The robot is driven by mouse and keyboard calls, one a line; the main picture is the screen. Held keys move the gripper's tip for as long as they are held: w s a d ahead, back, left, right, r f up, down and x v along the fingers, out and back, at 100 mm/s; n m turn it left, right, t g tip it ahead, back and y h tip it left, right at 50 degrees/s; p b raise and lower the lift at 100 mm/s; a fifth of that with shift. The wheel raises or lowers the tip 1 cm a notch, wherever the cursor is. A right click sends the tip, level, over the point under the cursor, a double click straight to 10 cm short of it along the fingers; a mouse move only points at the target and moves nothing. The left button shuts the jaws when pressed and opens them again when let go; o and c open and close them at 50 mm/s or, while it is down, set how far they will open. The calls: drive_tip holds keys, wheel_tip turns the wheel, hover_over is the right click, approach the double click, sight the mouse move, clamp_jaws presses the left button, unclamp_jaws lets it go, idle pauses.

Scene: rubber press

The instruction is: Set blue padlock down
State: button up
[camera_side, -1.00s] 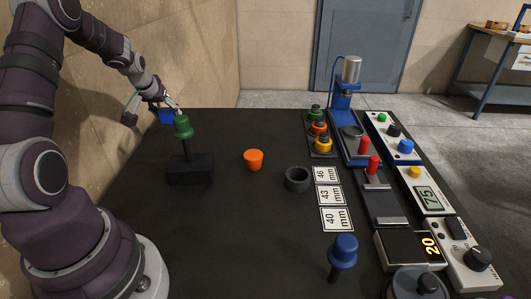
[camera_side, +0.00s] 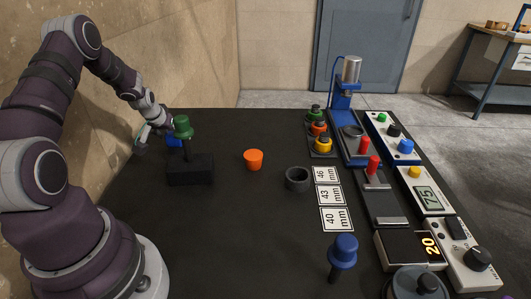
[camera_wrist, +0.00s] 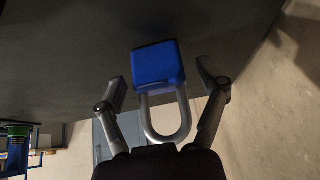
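The blue padlock (camera_side: 175,141) is at the far left of the black table, partly hidden behind the green-topped post. In the wrist view the padlock (camera_wrist: 158,64) shows its blue body against the dark table top, with its grey shackle towards me. My gripper (camera_wrist: 165,88) is open, with one finger on each side of the padlock and a visible gap on both sides. In the side view my gripper (camera_side: 160,135) is low beside the padlock, and its fingertips are partly hidden. The padlock appears to rest on the table.
The green-topped post on a black block (camera_side: 190,169) stands right in front of the padlock. An orange cup (camera_side: 253,159) and a dark ring-shaped cup (camera_side: 297,179) stand mid-table. A blue stamp (camera_side: 342,250) is at the front; the press and panels line the right. The wall is close at left.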

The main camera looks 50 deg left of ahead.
drive_tip(key=shift+r, duration=0.15)
drive_tip(key=shift+s+r, duration=0.1)
drive_tip(key=shift+r, duration=0.2)
drive_tip(key=v, duration=1.1)
drive_tip(key=w+d+r+m+t+h, duration=0.1)
drive_tip(key=d+r+m, duration=0.15)
drive_tip(key=d, duration=0.35)
drive_tip(key=w+d+r+m+h, duration=0.1)
drive_tip(key=d+r+m, duration=0.1)
drive_tip(key=d+r, duration=0.3)
drive_tip(key=s+d+r+m+h, duration=0.1)
drive_tip(key=s+d+m, duration=0.1)
drive_tip(key=s+d, duration=0.2)
drive_tip(key=s+d+r+m+h, duration=0.1)
drive_tip(key=s+d+m, duration=0.1)
drive_tip(key=d, duration=0.8)
drive_tip(key=shift+s+h, duration=0.3)
drive_tip(key=shift+s, duration=0.55)
